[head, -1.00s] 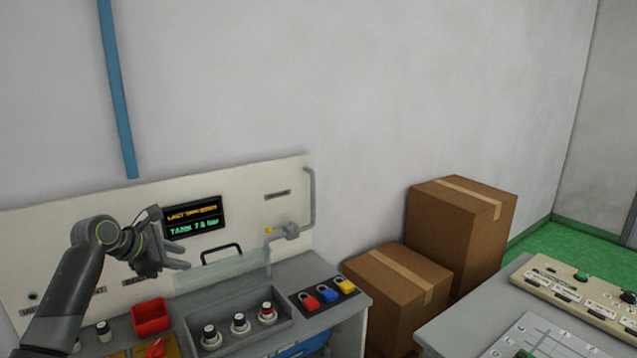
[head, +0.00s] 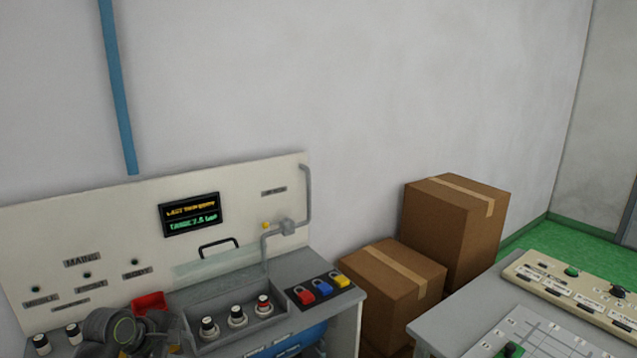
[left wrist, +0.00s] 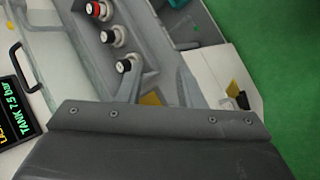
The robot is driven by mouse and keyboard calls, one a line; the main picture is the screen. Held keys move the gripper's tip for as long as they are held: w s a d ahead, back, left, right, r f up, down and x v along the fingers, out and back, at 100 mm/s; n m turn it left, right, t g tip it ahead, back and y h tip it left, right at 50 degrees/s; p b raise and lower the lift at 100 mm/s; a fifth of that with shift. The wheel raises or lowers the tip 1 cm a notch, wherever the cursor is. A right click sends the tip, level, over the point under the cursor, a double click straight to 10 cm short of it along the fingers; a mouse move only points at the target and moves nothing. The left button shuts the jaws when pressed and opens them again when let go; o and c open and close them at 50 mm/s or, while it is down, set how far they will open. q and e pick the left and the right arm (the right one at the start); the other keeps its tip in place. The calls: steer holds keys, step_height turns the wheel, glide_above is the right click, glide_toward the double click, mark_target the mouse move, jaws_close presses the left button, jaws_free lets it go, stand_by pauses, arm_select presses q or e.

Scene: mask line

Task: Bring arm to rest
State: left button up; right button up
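My left gripper (head: 165,332) is low at the left of the head view, over the front of the grey console (head: 335,315), partly cut off by the frame's bottom edge. It covers part of the red bin (head: 150,302). In the left wrist view its two grey fingers (left wrist: 158,78) stand apart with nothing seen held between them. Three knobs (head: 237,316) in the console's recessed tray are to its right; they also show in the left wrist view (left wrist: 113,37). My right arm and gripper are not in view.
A back panel with a lit display (head: 190,214), a black handle (head: 219,246) and a grey pipe (head: 306,205) rises behind the console. Red, blue and yellow padlocks (head: 325,289) lie at its right. Cardboard boxes (head: 455,230) and another table (head: 450,335) stand further right.

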arm_select(q)
steer(key=s+d+f+m+g+y, duration=0.1)
steer(key=s+f+m, duration=0.4)
steer(key=s, duration=0.5)
steer(key=s+f+m+g+y, duration=0.1)
steer(key=s+f+m, duration=0.2)
steer(key=s+f, duration=0.5)
steer(key=s+a+r+m+y, duration=0.15)
steer(key=s+m, duration=0.25)
steer(key=s, duration=0.6)
steer(key=s+r+m+y, duration=0.2)
steer(key=s+m, duration=0.1)
steer(key=s, duration=0.7)
step_height(320, 180, down, 26)
steer(key=a+g+b, duration=0.2)
steer(key=s+d+f+g+h+b, duration=0.1)
steer(key=s+d+f, duration=0.1)
steer(key=s+f, duration=1.3)
step_height(320, 180, down, 4)
steer(key=shift+s+r+b, duration=0.25)
steer(key=shift+b, duration=0.15)
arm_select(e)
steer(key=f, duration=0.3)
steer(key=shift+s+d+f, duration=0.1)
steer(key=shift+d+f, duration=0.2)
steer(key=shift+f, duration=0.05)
